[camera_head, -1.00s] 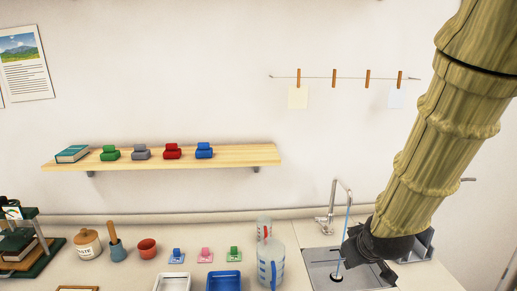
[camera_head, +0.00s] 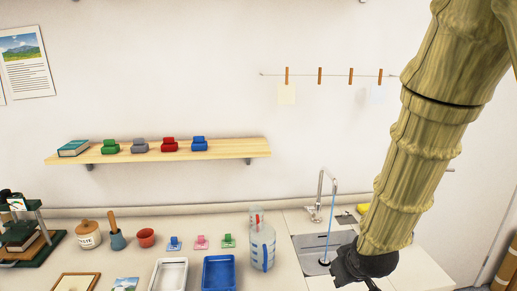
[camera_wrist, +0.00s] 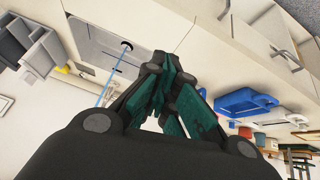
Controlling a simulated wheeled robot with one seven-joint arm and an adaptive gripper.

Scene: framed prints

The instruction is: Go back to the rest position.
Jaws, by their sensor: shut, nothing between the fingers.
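My gripper (camera_head: 362,266) is at the lower right of the head view, at the end of my arm, over the counter just right of and in front of the sink. In the wrist view its dark green finger pads (camera_wrist: 168,88) are together and empty. The sink (camera_head: 312,252) has a tap (camera_head: 320,196) with a thin blue stream of water running into it. The sink also shows in the wrist view (camera_wrist: 92,40).
A wooden shelf (camera_head: 235,148) on the wall bears a book and several coloured clips. Paper hangs from a line above.

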